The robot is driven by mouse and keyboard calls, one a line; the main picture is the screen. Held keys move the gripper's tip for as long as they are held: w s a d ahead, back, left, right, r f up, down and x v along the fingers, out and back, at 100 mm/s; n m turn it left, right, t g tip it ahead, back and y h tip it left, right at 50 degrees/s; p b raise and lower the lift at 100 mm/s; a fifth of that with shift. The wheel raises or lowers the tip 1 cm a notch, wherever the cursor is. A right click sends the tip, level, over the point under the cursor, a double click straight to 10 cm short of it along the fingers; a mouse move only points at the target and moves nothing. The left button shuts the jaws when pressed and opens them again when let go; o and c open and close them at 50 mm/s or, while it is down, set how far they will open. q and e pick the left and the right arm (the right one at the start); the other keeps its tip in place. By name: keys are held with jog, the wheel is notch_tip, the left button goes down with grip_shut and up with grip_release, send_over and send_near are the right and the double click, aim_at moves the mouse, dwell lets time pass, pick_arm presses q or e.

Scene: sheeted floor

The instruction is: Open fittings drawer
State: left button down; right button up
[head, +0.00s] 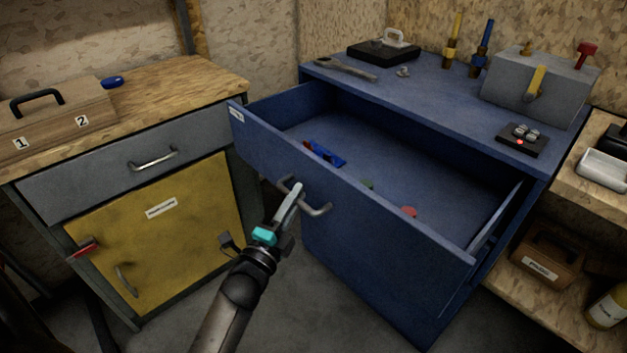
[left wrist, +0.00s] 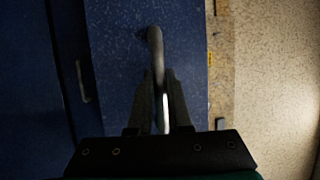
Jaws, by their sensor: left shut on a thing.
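The blue drawer (head: 385,215) of the blue cabinet stands pulled far out, and its inside shows in the head view. Small blue (head: 328,154), green and red items lie on its floor. Its metal handle (head: 318,208) is on the front face. My left gripper (head: 290,203) is at the left part of this handle, shut on it. In the left wrist view the fingers (left wrist: 161,100) close around the handle bar (left wrist: 156,50), with the blue drawer front (left wrist: 115,60) behind. My right gripper is in neither view.
A wooden bench with a grey drawer (head: 100,165) and a yellow door (head: 155,235) stands at the left. Tools and a grey box (head: 537,92) sit on the cabinet top (head: 420,95). Shelves with a brown case (head: 547,254) are at the right. Grey floor shows below.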

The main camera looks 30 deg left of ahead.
pick_arm(q)
jog(key=shift+s+a+p, duration=0.2)
jog(key=shift+s+a, duration=0.15)
jog(key=shift+s, duration=0.55)
jog(key=shift+s+a+p, duration=0.2)
jog(key=shift+s+a, duration=0.15)
jog(key=shift+s, duration=0.5)
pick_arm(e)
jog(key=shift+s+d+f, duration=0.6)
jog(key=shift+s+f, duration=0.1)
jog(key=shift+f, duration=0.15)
pick_arm(q)
jog(key=c, duration=0.8)
grip_release()
jog(key=shift+c, duration=0.2)
jog(key=s+f+p, duration=0.1)
jog(key=s+f, duration=0.1)
jog(key=s, duration=1.3)
jog(key=shift+d+f+p, duration=0.35)
jog(key=shift+d, duration=0.05)
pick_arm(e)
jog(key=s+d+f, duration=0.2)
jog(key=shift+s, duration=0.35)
